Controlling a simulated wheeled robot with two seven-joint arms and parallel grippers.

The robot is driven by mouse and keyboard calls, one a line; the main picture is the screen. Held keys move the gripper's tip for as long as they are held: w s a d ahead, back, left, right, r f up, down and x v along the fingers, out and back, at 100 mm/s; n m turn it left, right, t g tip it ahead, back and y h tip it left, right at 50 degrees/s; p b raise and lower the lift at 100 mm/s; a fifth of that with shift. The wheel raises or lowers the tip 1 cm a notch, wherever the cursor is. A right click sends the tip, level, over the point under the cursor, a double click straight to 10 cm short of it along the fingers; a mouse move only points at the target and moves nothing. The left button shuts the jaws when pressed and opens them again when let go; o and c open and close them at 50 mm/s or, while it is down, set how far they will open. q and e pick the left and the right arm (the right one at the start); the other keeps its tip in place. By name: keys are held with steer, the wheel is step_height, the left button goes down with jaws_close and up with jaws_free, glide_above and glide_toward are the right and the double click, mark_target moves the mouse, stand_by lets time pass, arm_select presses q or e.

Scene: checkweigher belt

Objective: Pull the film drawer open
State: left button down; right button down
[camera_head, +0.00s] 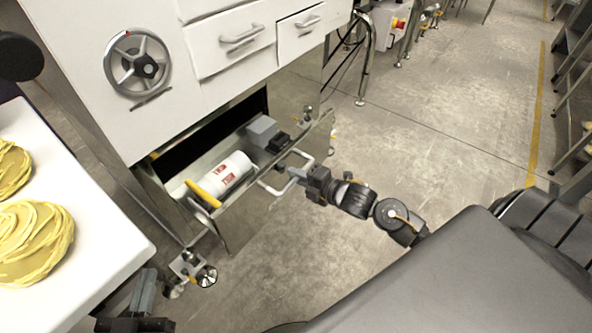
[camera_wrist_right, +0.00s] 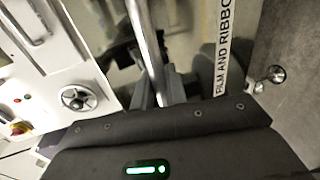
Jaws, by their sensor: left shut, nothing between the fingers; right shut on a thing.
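The film drawer (camera_head: 245,220) is the low metal drawer under the white cabinet, and it stands pulled out. Inside it lie a white roll with red print (camera_head: 222,172), a yellow tool (camera_head: 203,194), a grey box (camera_head: 261,130) and a small black item (camera_head: 278,143). My right gripper (camera_head: 290,172) is shut on the drawer's bar handle (camera_head: 268,188). In the right wrist view the handle (camera_wrist_right: 147,45) runs down between the fingers (camera_wrist_right: 165,92). A label reading "FILM AND RIBBO" (camera_wrist_right: 222,65) shows beside it. My left gripper (camera_head: 146,290) is shut and empty near the white table.
Two closed white drawers (camera_head: 229,61) (camera_head: 302,35) sit above. A handwheel (camera_head: 138,63) is on the cabinet front. A white table with yellow rounds (camera_head: 100,235) stands at the left. The concrete floor (camera_head: 430,130) to the right is clear.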

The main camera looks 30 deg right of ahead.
arm_select(q)
steer(key=shift+a+f, duration=0.1)
steer(key=shift+f, duration=0.05)
arm_select(e)
steer(key=shift+s+d, duration=0.15)
steer(key=c, duration=1.5)
jaws_free()
steer(key=shift+o, duration=0.2)
